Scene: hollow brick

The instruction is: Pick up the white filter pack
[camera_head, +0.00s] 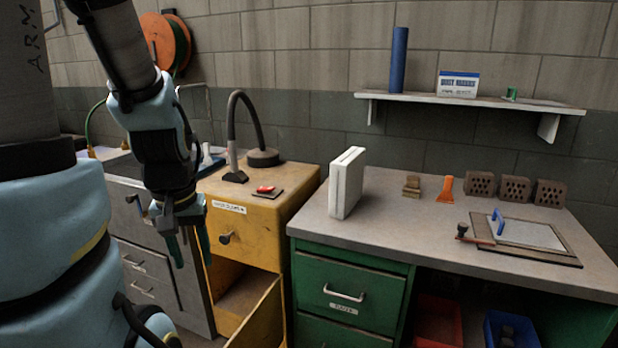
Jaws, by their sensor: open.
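The white filter pack (346,183) appears to be the thick white upright slab standing on edge at the left front of the grey worktop, over the green drawers. Its front narrow side and right face show; nothing covers it. My gripper (190,254) hangs down to the left, in front of the yellow cabinet, with its two green-tipped fingers apart and nothing visible between them. It is well left of the pack and lower in the picture.
The worktop (415,231) holds a small stack of tan pieces (412,186), an orange scraper (446,189), several hollow bricks (514,189) and a board with a blue-handled plate (530,234). The yellow cabinet (285,205) has an open door (262,318). A shelf (420,97) hangs above.

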